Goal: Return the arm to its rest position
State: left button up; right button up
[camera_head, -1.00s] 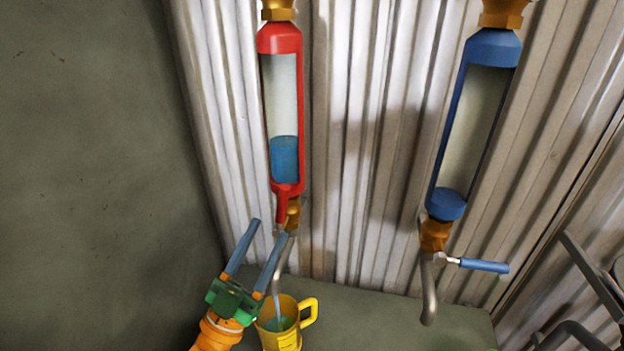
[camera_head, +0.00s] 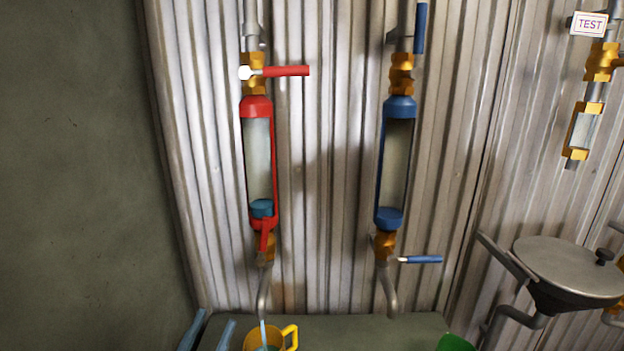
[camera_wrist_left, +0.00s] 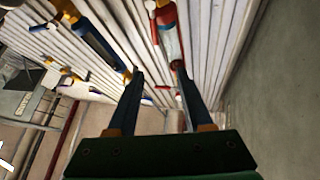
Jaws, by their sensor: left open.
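My left gripper (camera_head: 217,317) shows at the bottom edge of the head view, its two blue fingers apart with nothing between them. It also shows in the left wrist view (camera_wrist_left: 158,69), open and empty. It is left of a yellow mug (camera_head: 254,341), which is cut off by the bottom edge. A thin stream falls from the spout (camera_head: 264,296) of the red-framed sight glass (camera_head: 258,160) into the mug. A little blue liquid is at the bottom of that glass. Its lower red handle (camera_head: 265,235) points down, clear of my fingers. My right gripper is not in view.
A blue-framed sight glass (camera_head: 396,165) stands to the right, its lower blue handle (camera_head: 422,259) sideways. The upper red handle (camera_head: 287,71) is horizontal; the upper blue one (camera_head: 420,28) is vertical. A lidded grey pan (camera_head: 568,272) is at right. A bare wall (camera_head: 80,180) is at left.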

pick_arm(q)
jog(key=s+d+f+n+g+y, duration=0.1)
jog(key=s+f+g+y, duration=0.15)
jog(key=f+g, duration=0.4)
jog(key=s+d+f+n+g+y, duration=0.1)
jog(key=f+n+g+y, duration=0.2)
jog(key=f, duration=0.7)
jog(key=s+a+f+g+y, duration=0.1)
jog(key=s+f+g, duration=0.35)
jog(key=s, duration=0.35)
jog(key=s+a+f+g+y, duration=0.1)
jog(key=s+a+f+g, duration=0.15)
jog(key=s+g, duration=0.4)
jog(key=s+f, duration=0.2)
jog(key=f, duration=0.6)
jog(key=s+f, duration=0.2)
jog(key=f, duration=0.7)
jog(key=s+a+f+g, duration=0.1)
jog(key=s+f, duration=0.9)
jog(key=s, duration=0.2)
notch_tip(320, 180, up, 18)
jog(key=p, duration=1.8)
jog(key=shift+a+f, duration=0.2)
jog(key=shift+a, duration=0.1)
